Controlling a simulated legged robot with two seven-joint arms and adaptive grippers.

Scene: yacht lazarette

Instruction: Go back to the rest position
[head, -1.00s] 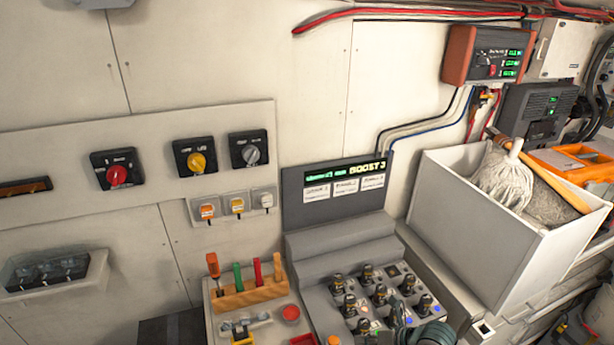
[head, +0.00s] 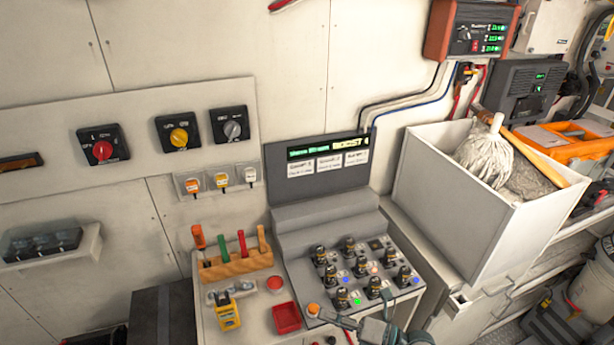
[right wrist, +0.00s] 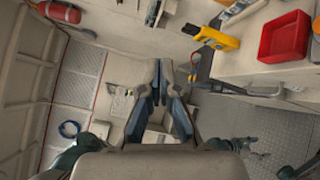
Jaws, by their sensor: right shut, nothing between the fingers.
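My right gripper (head: 345,322) shows at the bottom edge of the head view, in front of the control console (head: 330,225) and near its lower front edge. Part of its arm is cut off by the frame. In the right wrist view the two fingers (right wrist: 161,75) are together with nothing between them, over open space beside the bench. My left gripper is not clearly in either view.
A red tray (head: 287,318) and a yellow meter (head: 227,314) lie on the bench close left of my right gripper. Knobs (head: 343,298) stand up from the console. A white bin (head: 455,195) with a mop head (head: 485,157) stands right. Floor (right wrist: 230,120) shows beside the bench.

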